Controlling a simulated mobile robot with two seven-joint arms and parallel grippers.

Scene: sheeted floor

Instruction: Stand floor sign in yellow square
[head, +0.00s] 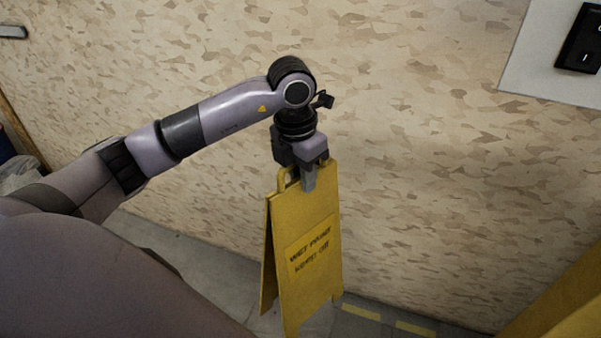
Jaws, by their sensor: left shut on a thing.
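The yellow floor sign (306,267) is in the middle of the head view, upright, with its two panels slightly spread. It carries dark lettering about wet paint. My left gripper (309,184) is shut on the top of the sign, by its handle. The sign's lower end is near the bottom of the picture, and I cannot tell whether its feet touch the floor. Yellow floor markings (361,312) show just right of the sign's base; the rest of the square is hidden or out of the picture. My right gripper is not in view.
A speckled beige wall (420,180) stands close behind the sign. A yellow object (565,305) fills the lower right corner. A light panel with a black switch (580,40) is on the wall at upper right. Grey floor (190,255) shows left of the sign.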

